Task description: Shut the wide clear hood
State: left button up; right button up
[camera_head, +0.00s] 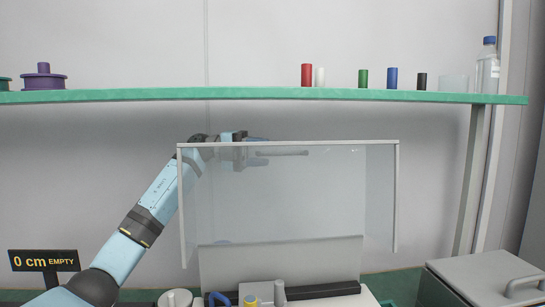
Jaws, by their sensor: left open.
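The wide clear hood (300,200) stands raised in the middle of the head view, with a pale frame along its top and sides. A grey bar (284,153) shows near its top edge, partly seen through the clear panel. My left arm comes in from the lower left and passes behind the hood's upper left corner. My left gripper (258,150) is open near the hood's top edge, at the left end of the bar. Its fingers show partly through the panel, and I cannot tell whether they touch the hood. My right gripper is out of view.
A green-edged shelf (290,95) with several small cylinders and a bottle (487,66) runs above the hood. A grey box with a handle (485,277) stands at lower right. A "0 cm EMPTY" sign (44,261) stands at left. Small parts sit below the hood.

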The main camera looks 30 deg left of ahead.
aim_at(270, 152)
pick_arm(q)
jog(key=shift+x, duration=1)
jog(key=shift+w+d, duration=0.1)
jog(key=shift+d, duration=0.15)
grip_shut()
jog(key=shift+d, duration=0.1)
jog(key=shift+s+d+r+m, duration=0.15)
jog(key=shift+s+d+m, duration=0.2)
jog(key=shift+s, duration=0.2)
jog(key=s+d+f+m+y, duration=0.2)
jog(key=s+d+m+y, duration=0.2)
jog(key=s+d+m, duration=0.6)
jog(key=s+d+f+t+y+b, duration=0.1)
jog(key=s+d+f+b, duration=0.1)
jog(key=s+f, duration=0.3)
jog(key=s+d+f+t+b, duration=0.1)
jog(key=s+d+f+b, duration=0.2)
jog(key=s+f+b, duration=0.2)
jog(key=shift+s+d+f+m+t+y, duration=0.3)
jog(key=shift+f+m+t+y, duration=0.1)
jog(key=shift+f, duration=0.75)
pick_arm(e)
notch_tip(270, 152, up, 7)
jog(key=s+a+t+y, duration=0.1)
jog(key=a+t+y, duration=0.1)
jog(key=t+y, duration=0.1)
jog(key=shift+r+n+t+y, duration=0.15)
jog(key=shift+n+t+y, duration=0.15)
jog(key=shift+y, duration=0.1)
